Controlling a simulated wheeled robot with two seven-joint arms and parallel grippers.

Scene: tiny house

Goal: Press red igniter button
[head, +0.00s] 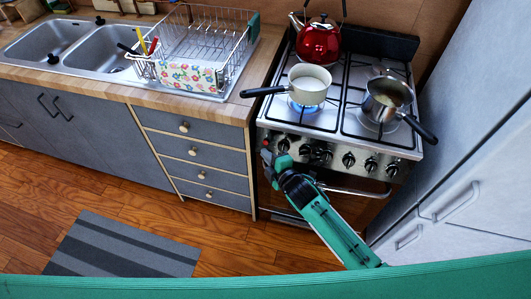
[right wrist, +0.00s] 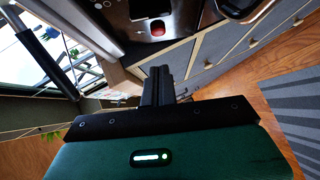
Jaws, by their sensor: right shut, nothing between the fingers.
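The red igniter button (right wrist: 157,28) shows in the right wrist view as a small glowing red oval on the stove's metal front panel. My right gripper (right wrist: 159,72) is shut and empty, its fingertips pointing toward the panel just below the button in that view. A gap shows between the fingertips and the button. In the head view my right gripper (head: 267,157) is at the left end of the stove front (head: 330,143), beside the row of black knobs. My left gripper is not in view.
A white pot (head: 309,87) stands over a blue flame, a steel pot (head: 387,98) on the right burner, and a red kettle (head: 319,42) behind. The oven handle (head: 355,191) is near my right arm. Drawers (head: 197,152) adjoin the stove's left side.

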